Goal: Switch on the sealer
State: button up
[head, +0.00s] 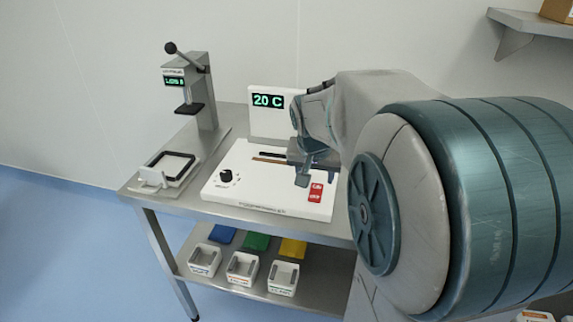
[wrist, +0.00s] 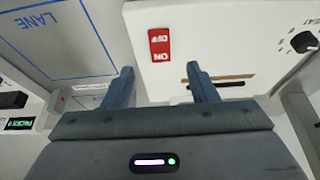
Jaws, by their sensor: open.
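The sealer (head: 245,185) is a white box on the steel table, with a dark knob (head: 227,177) and an upright panel showing "20 C" (head: 267,100). A red rocker switch (head: 316,192) marked ON and OFF sits at its front right corner. It also shows in the wrist view (wrist: 159,45), ahead of and between the fingers. My gripper (wrist: 162,85) is open and empty. In the head view my gripper (head: 308,172) hangs over the right side of the sealer, near the switch. I cannot tell its exact height above the switch. My arm hides the sealer's right rear.
A lever press (head: 200,90) stands at the back left, with a black-rimmed tray (head: 169,168) before it. Bins (head: 243,267) and coloured stacks sit on the lower shelf. The wrist view shows a blue "LANE" outline (wrist: 55,48) and a "PACKS" display (wrist: 19,124).

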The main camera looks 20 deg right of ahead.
aim_at(316, 194)
jog(key=x, duration=0.8)
jog(key=shift+f, duration=0.4)
